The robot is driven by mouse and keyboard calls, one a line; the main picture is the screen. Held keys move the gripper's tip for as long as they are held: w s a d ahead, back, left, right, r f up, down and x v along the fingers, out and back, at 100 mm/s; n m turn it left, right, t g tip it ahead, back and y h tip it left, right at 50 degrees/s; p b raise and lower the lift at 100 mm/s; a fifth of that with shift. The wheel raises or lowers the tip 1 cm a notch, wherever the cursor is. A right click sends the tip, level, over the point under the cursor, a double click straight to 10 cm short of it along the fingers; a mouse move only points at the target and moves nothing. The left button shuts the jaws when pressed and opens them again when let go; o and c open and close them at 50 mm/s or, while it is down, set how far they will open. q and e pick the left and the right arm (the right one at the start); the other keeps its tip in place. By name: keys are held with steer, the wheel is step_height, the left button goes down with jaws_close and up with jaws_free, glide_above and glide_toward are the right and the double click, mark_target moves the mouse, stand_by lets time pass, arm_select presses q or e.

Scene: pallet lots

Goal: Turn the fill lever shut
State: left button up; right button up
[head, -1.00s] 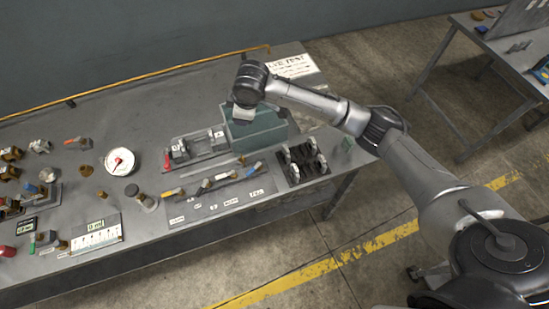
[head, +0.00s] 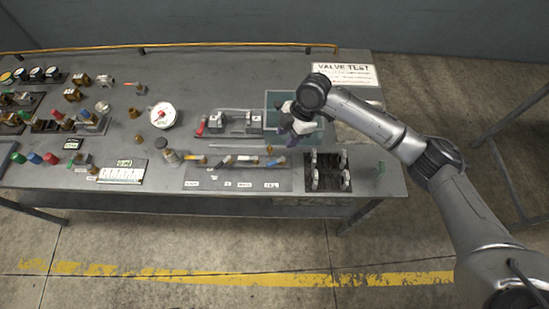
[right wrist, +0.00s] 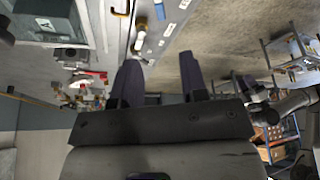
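A red-handled lever (head: 201,125) sits at the left of a grey fixture (head: 236,124). My right gripper (head: 295,139) has dark purple fingers above and behind the strip's right end. In the right wrist view its fingers (right wrist: 158,82) stand apart with nothing between them.
A valve test sign (head: 345,75) lies at the back right.

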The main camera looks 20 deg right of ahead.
mark_target(272, 163)
steer(key=x, duration=1.2)
steer(key=shift+s+d, duration=0.1)
jaws_close()
